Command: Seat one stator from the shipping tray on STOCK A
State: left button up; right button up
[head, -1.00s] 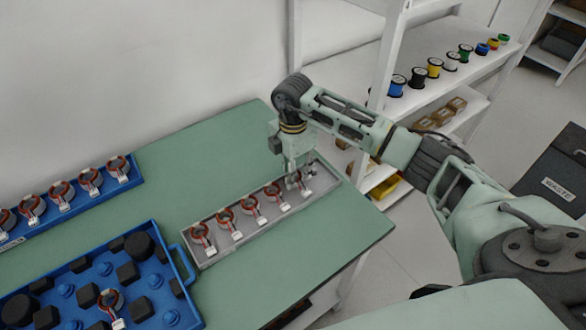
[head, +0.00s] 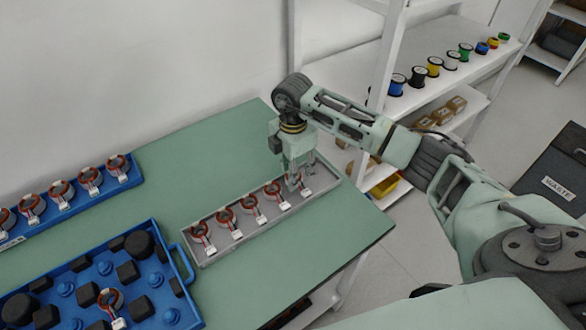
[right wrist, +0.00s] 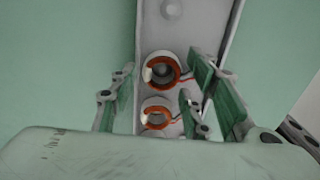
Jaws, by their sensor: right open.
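A grey tray (head: 215,255) on the green table holds a row of several stators, such as the near-left one (head: 201,238), each a red-orange ring with a white tag. My right gripper (head: 296,182) is open and points down at the tray's far right end, around or just above the last stator (head: 306,185), partly hiding it. In the right wrist view the open fingers (right wrist: 161,72) flank one stator (right wrist: 162,71); another (right wrist: 157,113) sits nearer and a bare seat (right wrist: 171,8) lies beyond. My left gripper is out of view.
A blue handled tray (head: 186,262) at front left holds black blocks, blue pegs and one stator (head: 110,302). White shelves (head: 425,90) with spools stand behind right, and a dark WASTE bin (head: 550,180) at right. The table's front right is clear.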

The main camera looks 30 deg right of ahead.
jog(key=shift+r+p, duration=1.95)
jog(key=shift+r, duration=0.6)
jog(key=shift+o, duration=0.4)
jog(key=o, duration=0.5)
jog(key=shift+c, duration=0.2)
notch_tip(320, 180, up, 12)
jog(key=shift+f, duration=0.1)
